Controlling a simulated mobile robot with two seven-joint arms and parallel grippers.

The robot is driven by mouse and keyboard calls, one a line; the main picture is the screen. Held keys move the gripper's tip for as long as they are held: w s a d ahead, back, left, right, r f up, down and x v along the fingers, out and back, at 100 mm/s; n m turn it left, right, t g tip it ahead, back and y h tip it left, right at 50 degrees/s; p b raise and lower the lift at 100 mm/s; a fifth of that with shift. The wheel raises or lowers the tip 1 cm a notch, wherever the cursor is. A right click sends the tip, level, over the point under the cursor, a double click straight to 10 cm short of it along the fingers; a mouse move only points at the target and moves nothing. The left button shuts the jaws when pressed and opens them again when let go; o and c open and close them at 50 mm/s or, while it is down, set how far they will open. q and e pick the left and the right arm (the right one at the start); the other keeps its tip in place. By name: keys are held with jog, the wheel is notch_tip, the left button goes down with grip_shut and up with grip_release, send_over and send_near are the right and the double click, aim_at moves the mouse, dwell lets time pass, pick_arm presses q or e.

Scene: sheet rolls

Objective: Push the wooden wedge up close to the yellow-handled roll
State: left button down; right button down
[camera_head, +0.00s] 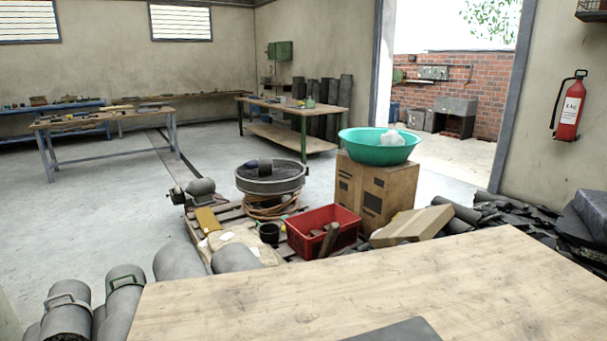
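Several dark grey rolls stand or lie at the lower left. One roll (66,318) carries a greyish handle, and the roll beside it (120,302) carries a greenish handle. I cannot make out a clearly yellow handle on any roll. A plain grey roll (178,262) lies further right, with another roll (234,258) next to it. I cannot pick out a wooden wedge with certainty; a brown piece (329,240) leans in the red crate (300,245), and its shape is unclear. Neither of my grippers is in view.
A pale wooden tabletop (330,295) fills the foreground, mostly bare, with a dark grey flat piece (402,331) at its front edge. Behind it are a cardboard box (362,188) under a green basin (356,150), and dark sheets (515,222). Open floor (90,215) lies left.

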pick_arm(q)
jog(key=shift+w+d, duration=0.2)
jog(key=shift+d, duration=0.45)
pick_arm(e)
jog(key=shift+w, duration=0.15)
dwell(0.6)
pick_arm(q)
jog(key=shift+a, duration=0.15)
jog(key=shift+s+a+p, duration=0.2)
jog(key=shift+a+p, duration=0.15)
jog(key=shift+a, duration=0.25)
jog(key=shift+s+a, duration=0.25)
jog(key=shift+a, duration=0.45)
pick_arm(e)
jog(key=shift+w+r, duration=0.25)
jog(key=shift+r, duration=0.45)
pick_arm(q)
jog(key=shift+p, duration=0.3)
